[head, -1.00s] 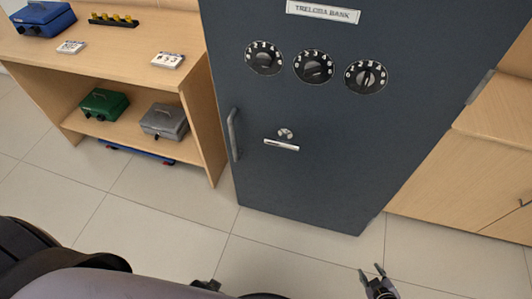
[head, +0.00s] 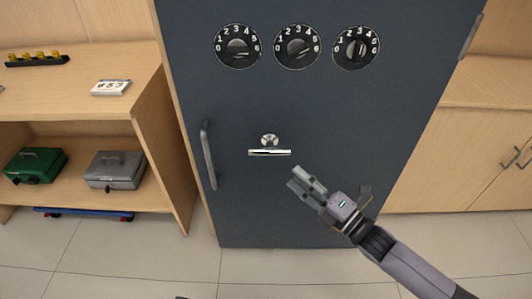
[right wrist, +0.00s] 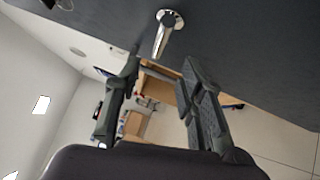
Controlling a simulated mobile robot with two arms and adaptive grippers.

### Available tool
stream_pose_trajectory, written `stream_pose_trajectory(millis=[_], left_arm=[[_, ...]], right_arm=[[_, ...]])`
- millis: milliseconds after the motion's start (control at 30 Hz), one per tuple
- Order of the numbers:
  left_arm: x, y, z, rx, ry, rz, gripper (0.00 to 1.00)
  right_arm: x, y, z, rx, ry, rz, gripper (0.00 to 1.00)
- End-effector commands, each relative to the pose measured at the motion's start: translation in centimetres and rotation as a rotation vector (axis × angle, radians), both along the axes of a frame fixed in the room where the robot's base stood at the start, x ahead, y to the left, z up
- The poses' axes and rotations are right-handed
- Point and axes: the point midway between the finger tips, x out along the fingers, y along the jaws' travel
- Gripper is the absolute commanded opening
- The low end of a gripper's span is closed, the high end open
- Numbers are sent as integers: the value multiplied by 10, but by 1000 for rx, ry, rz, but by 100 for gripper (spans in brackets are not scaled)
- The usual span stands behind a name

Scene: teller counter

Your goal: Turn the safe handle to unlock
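The dark blue-grey safe (head: 330,110) stands closed in front of me. Its short silver lever handle (head: 270,153) lies horizontal below a round hub (head: 269,139) at mid-door. A long vertical pull bar (head: 208,158) is at the door's left edge. My right gripper (head: 297,178) is below and right of the lever, apart from it. In the right wrist view my right gripper (right wrist: 160,72) has its fingers spread with nothing between them. The lever (right wrist: 162,38) shows just beyond the fingertips there. My left gripper is not in view.
Three black dials (head: 297,46) sit above the lever. A wooden shelf unit (head: 150,110) at left holds a green box (head: 35,165), a grey box (head: 115,169) and a number card (head: 111,88). A wooden cabinet (head: 465,150) stands at right. Tiled floor is clear in front.

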Motion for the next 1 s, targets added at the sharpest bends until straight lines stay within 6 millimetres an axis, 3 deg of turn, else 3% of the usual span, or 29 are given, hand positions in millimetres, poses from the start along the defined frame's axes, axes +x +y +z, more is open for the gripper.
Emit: stream_pose_trajectory(millis=[300,500,1000], left_arm=[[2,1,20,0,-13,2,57],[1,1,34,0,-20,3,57],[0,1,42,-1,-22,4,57]], right_arm=[[50,51,10,3,-1,1,36],[73,74,14,1,0,0,36],[84,86,16,1,2,0,36]])
